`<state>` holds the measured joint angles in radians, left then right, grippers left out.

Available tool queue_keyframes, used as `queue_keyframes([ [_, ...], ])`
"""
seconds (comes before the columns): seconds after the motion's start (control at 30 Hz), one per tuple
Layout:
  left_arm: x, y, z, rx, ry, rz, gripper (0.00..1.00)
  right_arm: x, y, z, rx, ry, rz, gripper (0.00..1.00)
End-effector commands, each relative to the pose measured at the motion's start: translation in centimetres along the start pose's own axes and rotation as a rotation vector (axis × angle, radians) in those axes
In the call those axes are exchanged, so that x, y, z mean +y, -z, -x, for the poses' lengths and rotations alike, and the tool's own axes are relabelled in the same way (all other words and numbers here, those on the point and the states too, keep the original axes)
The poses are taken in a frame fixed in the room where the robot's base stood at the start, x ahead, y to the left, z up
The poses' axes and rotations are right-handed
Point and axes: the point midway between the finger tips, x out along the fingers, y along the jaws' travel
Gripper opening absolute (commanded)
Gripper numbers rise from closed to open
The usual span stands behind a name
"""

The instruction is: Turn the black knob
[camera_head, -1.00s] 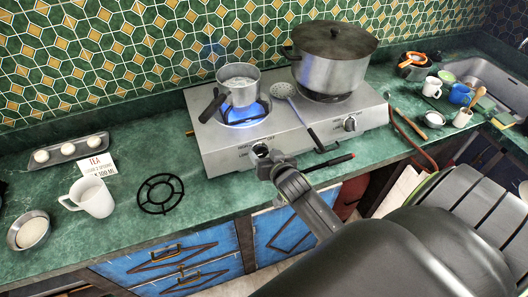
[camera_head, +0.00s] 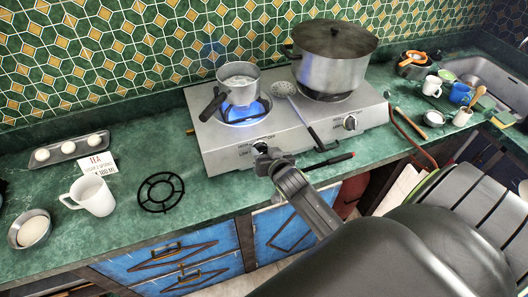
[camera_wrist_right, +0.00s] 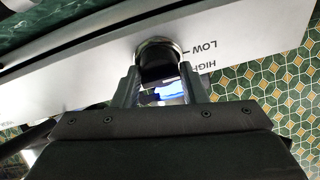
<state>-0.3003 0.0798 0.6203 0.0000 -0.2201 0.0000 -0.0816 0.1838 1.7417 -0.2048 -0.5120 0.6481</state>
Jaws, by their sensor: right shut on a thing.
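The black knob (camera_wrist_right: 156,62) is on the front panel of the silver gas hotplate (camera_head: 222,148), below the left burner. In the right wrist view it sits between the two fingers of my right gripper (camera_wrist_right: 158,88), which is shut on it. In the head view my right gripper (camera_head: 266,158) covers most of this knob. A blue flame (camera_head: 246,112) burns under the small saucepan (camera_head: 238,84) on the left burner. My left gripper does not show.
A large lidded pot (camera_head: 334,62) stands on the right burner. A second knob (camera_head: 349,123) is at the panel's right. A slotted spoon (camera_head: 284,89) lies across the hotplate. A white mug (camera_head: 93,196) and black trivet (camera_head: 161,192) are on the left counter.

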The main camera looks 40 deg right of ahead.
Motion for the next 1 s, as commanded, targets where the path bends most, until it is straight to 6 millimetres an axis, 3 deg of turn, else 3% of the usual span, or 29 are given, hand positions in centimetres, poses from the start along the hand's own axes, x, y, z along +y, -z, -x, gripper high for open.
queue_keyframes([
  [0.27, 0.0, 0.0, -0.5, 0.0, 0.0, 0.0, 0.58, 0.0, -0.2, -0.1, 0.007, -0.016, -0.105, 0.16],
  [1.0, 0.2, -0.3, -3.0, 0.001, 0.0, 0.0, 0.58, 0.1, -0.4, -0.1, 0.046, -0.097, -0.659, 0.16],
])
